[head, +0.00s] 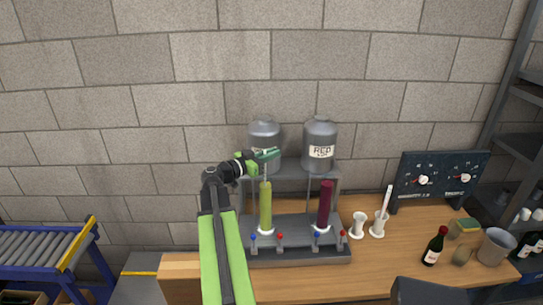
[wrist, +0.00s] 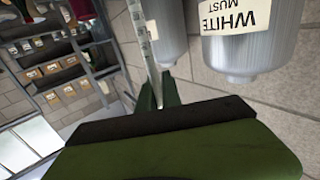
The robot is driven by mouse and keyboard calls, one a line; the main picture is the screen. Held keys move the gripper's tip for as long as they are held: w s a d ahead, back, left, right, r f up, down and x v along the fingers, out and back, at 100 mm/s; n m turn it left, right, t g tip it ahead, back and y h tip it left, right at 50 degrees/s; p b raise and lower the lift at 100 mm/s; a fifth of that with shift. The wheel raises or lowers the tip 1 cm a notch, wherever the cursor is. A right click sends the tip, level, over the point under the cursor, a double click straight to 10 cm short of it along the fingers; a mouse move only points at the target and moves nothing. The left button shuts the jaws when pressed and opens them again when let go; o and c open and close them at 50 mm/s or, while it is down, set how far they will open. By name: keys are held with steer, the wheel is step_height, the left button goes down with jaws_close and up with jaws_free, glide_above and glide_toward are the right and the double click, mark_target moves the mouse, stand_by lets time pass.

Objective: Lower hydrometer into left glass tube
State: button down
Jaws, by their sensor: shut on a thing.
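The left glass tube (head: 265,208) holds yellow-green liquid and stands upright on a white foot on the grey stand. My gripper (head: 267,154) is above this tube, in front of the left tank. In the wrist view my gripper (wrist: 160,104) is shut on the hydrometer (wrist: 144,45), a thin pale rod with scale marks. The rod runs up from between the jaws, somewhat tilted in that picture. Its lower part is hidden behind the near jaw. In the head view the hydrometer is too thin to make out clearly, so I cannot tell whether its lower end is inside the tube.
The right tube (head: 325,205) holds dark red liquid under the red tank (head: 320,148). The white-must tank (wrist: 237,45) is close to my gripper. White cylinders (head: 358,225), a bottle (head: 434,246) and a bucket (head: 496,247) stand right on the wooden bench (head: 385,265).

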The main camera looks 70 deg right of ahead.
steer(key=c, duration=1.5)
jaws_free()
steer(key=shift+o, duration=0.2)
steer(key=v, duration=1.7)
steer(key=shift+a, duration=0.25)
steer(key=shift+w+f, duration=0.1)
